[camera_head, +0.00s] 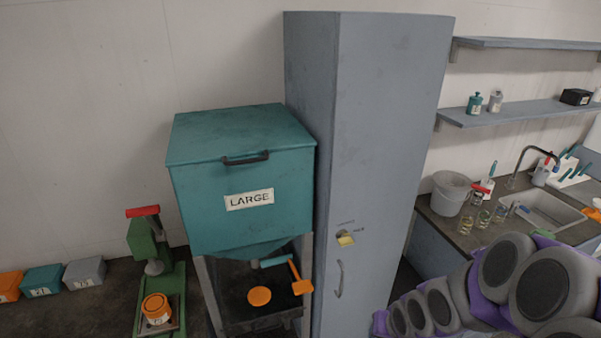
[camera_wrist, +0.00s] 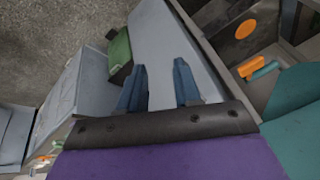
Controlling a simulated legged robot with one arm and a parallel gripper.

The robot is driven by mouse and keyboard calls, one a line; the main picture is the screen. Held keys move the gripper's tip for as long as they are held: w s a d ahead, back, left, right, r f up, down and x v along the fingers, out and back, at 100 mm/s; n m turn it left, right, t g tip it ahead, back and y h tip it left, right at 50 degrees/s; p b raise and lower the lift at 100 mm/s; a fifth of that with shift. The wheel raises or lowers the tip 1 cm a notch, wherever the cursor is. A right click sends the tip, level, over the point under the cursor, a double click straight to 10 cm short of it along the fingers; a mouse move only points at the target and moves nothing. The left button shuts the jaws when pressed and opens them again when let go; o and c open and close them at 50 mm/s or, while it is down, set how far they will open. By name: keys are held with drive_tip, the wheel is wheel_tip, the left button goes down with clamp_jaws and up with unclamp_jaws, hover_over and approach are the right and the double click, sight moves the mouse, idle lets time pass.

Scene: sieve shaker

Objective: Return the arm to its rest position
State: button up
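My arm shows in the head view as grey and purple links at the lower right, reaching in over the edge of the counter in the picture. My gripper itself is outside the head view. In the wrist view my gripper (camera_wrist: 159,65) has two blue fingers set well apart, with nothing between them. Behind the fingers is a flat grey-blue surface, and I cannot tell how far away it is.
A tall grey cabinet (camera_head: 385,130) with a yellow padlock stands beside the teal LARGE hopper (camera_head: 240,215). A green device (camera_head: 150,245) stands at left. The counter (camera_head: 430,222) at right holds a bucket (camera_head: 450,193), several glasses and a sink (camera_head: 545,208).

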drive_tip(key=s+a+r+n+g+b, duration=0.1)
drive_tip(key=s+r, duration=0.4)
drive_tip(key=s, duration=0.7)
drive_tip(key=s+a+r+n+g+h+b, duration=0.1)
drive_tip(key=s+a+r+g+b, duration=0.2)
drive_tip(key=s, duration=1)
wheel_tip(320, 180, up, 2)
drive_tip(key=shift+s+a+r+n+g, duration=0.1)
drive_tip(key=shift+s+a+n+g, duration=0.2)
drive_tip(key=shift+a+g, duration=0.6)
drive_tip(key=shift+d, duration=0.2)
drive_tip(key=shift+c, duration=0.3)
